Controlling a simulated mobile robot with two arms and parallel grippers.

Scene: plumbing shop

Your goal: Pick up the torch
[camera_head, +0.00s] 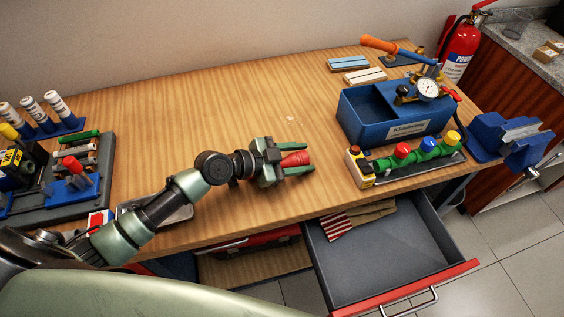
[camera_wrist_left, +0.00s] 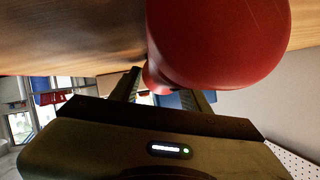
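My right gripper is not in view.
A blue pump tank (camera_head: 395,125) with a gauge and a valve manifold (camera_head: 415,158) stand to the right. An open drawer (camera_head: 385,262) juts out below the front edge. A tool tray (camera_head: 60,195) is at the left. The bench behind the gripper is clear.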

